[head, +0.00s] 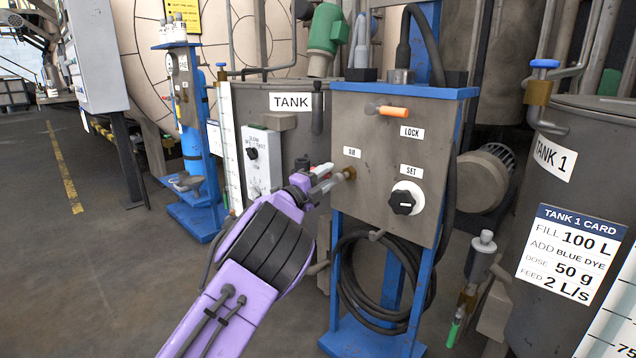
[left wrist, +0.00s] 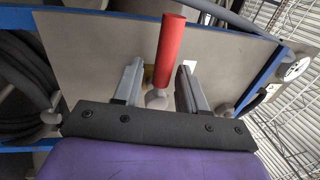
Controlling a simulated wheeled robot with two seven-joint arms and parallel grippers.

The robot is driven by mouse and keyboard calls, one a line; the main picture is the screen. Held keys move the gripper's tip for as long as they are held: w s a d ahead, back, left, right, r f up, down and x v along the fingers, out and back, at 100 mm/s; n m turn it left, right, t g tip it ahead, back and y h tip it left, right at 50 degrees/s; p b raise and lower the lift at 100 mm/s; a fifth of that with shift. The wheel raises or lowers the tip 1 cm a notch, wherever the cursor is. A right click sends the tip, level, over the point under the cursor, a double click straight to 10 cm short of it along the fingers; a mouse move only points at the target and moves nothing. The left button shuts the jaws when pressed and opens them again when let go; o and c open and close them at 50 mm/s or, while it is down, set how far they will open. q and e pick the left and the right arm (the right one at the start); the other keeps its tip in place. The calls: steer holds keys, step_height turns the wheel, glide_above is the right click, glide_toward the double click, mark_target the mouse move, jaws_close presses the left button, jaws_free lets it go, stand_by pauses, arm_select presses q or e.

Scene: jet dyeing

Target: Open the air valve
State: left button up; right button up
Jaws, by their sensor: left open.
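The grey control panel (head: 375,205) on a blue stand carries the label AIR (head: 351,152) at its left edge. A brass fitting (head: 348,173) sits just below that label. My left gripper (head: 324,181) is at this fitting, its fingers pointing right towards the panel. In the left wrist view a red handle (left wrist: 171,50) on a pale round knob stands between the two fingers of the gripper (left wrist: 160,82), which are apart. I see gaps beside the handle. In the head view the red handle cannot be made out. My right gripper is not in view.
The panel also has an orange-tipped lever (head: 388,110) by LOCK and a black dial (head: 403,202) under SET. A coiled black hose (head: 352,285) hangs below. A grey tank (head: 575,190) with a card (head: 569,254) stands right. The floor (head: 95,250) at left is clear.

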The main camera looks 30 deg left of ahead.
arm_select(q)
steer(key=v, duration=0.9)
steer(key=shift+s+p, duration=0.35)
steer(key=shift+p, duration=0.05)
steer(key=shift+a+f, duration=0.1)
steer(key=shift+a, duration=0.05)
steer(key=s+a+f+n+g+y, duration=0.1)
steer(key=s+f+n+g+y, duration=0.35)
steer(key=f+n, duration=0.7)
steer(key=s+a+f+n+g+y, duration=0.15)
steer(key=s+f+n+y, duration=0.55)
steer(key=f, duration=0.8)
steer(key=s+d+f+n+g+h, duration=0.1)
steer(key=s+d+f+n+g, duration=0.35)
steer(key=s, duration=0.55)
steer(key=s+d+f+n+g+h, duration=0.1)
steer(key=s+d+f+g+h, duration=0.15)
steer(key=s+d+f, duration=0.5)
steer(key=s+d+f+n+g+h, duration=0.1)
steer(key=s+d+f+n+g, duration=0.45)
steer(key=s, duration=0.85)
step_height(320, 180, up, 30)
steer(key=a+m+t+p, duration=0.2)
steer(key=p, duration=2.9)
steer(key=shift+a+f+y, duration=0.25)
steer(key=shift+a+y, duration=0.05)
steer(key=shift+a, duration=0.1)
